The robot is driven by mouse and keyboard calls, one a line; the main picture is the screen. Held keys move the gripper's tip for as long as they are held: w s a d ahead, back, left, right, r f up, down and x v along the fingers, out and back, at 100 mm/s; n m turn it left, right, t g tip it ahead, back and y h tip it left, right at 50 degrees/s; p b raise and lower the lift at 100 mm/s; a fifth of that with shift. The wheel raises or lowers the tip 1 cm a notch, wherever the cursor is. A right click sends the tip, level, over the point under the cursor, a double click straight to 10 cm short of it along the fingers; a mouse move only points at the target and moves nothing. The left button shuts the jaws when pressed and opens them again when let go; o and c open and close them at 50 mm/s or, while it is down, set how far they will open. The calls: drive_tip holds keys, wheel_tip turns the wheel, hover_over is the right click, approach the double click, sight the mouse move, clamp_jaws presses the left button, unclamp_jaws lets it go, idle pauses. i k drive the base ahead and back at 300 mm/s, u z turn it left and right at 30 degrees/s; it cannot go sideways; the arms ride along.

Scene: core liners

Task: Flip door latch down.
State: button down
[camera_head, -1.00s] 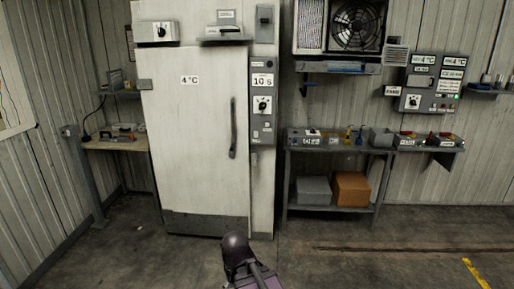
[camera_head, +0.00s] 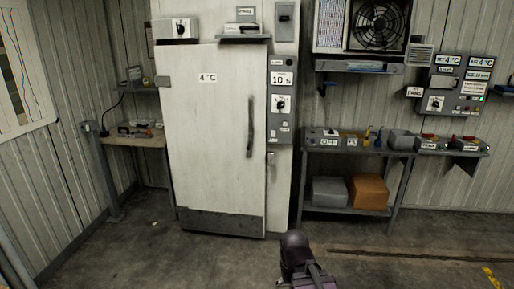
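The white cold-room door (camera_head: 213,140) stands shut in the head view, left of centre, marked "4°C". A long dark handle (camera_head: 250,127) runs upright near its right edge. A small latch-like part (camera_head: 270,158) shows on the frame just right of the handle's lower end; its position is too small to tell. My arm shows at the bottom centre, well in front of the door and apart from it. My gripper's fingers cannot be made out.
A grey control panel (camera_head: 282,103) with a dial is right of the door. A metal bench (camera_head: 340,153) with boxes and devices stands further right, below a fan unit (camera_head: 362,27). A side table (camera_head: 137,140) is at left. The floor before the door is clear.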

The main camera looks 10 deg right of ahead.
sight(248, 154)
drive_tip(key=u, duration=0.05)
drive_tip(key=i, duration=2.05)
